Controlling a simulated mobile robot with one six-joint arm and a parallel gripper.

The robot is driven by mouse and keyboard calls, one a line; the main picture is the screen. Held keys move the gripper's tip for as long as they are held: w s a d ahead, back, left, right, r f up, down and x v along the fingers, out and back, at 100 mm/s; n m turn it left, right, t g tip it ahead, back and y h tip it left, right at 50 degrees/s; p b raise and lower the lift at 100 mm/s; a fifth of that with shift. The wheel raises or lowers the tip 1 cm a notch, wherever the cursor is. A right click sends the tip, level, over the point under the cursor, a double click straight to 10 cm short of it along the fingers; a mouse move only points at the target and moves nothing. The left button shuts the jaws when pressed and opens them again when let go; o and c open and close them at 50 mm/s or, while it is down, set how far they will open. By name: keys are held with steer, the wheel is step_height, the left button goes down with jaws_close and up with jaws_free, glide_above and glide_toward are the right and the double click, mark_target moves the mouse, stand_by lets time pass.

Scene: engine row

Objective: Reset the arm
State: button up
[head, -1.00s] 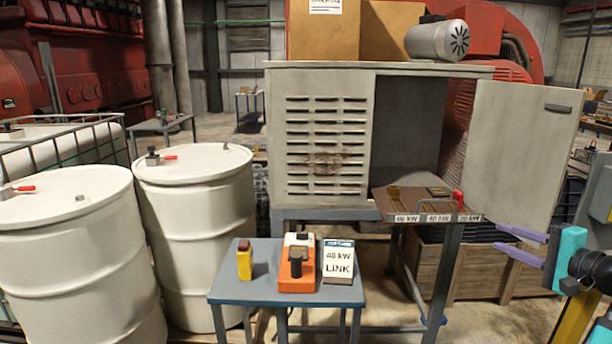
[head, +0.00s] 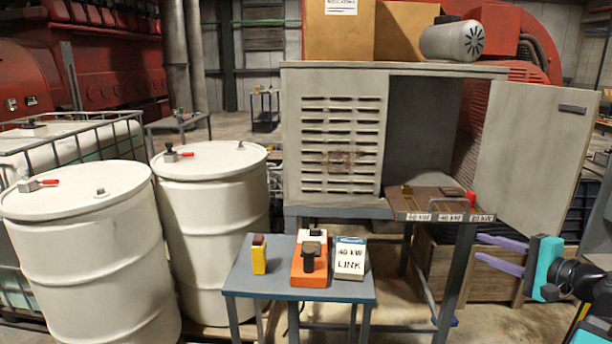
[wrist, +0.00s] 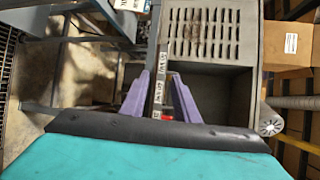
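My gripper (head: 499,254) is at the right of the head view, in front of the open cabinet door. Its two purple fingers point left and are apart, with nothing seen between them. In the wrist view the fingers (wrist: 159,95) also stand apart, with the labelled shelf edge and a bit of red showing beyond them. My teal wrist part and dark arm joint show at the lower right of the head view.
A grey cabinet (head: 340,145) has its door (head: 535,160) swung open. A labelled brown shelf (head: 430,203) holds small items. White drums (head: 90,240) stand left.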

steer(key=w+a+f+g+y, duration=0.2)
steer(key=w+a+f, duration=0.3)
steer(key=a+f, duration=0.55)
steer(key=s+a+f+n+g, duration=0.1)
steer(key=s+a+f+g, duration=0.15)
steer(key=a+f, duration=0.65)
steer(key=s+a+f+n+g+y, duration=0.15)
steer(key=a+f+g, duration=0.3)
steer(key=f, duration=0.75)
steer(key=s+a+f+n+g+h, duration=0.1)
steer(key=s+a+f+g, duration=0.1)
steer(key=a+f, duration=0.75)
steer(key=s+a+f+n+g+h, duration=0.2)
steer(key=s+f+g, duration=0.1)
steer(key=s+f, duration=0.75)
steer(key=s+a+f+n+g+h, duration=0.1)
steer(key=s+a+f+n+g, duration=0.25)
steer(key=s+f, duration=0.65)
steer(key=s+d+f+n+g+h, duration=0.2)
steer(key=s+d+f+n+h, duration=0.3)
steer(key=d, duration=0.4)
steer(key=shift+s+d+f+n+h, duration=0.45)
steer(key=shift+s+f, duration=0.7)
steer(key=shift+s, duration=0.15)
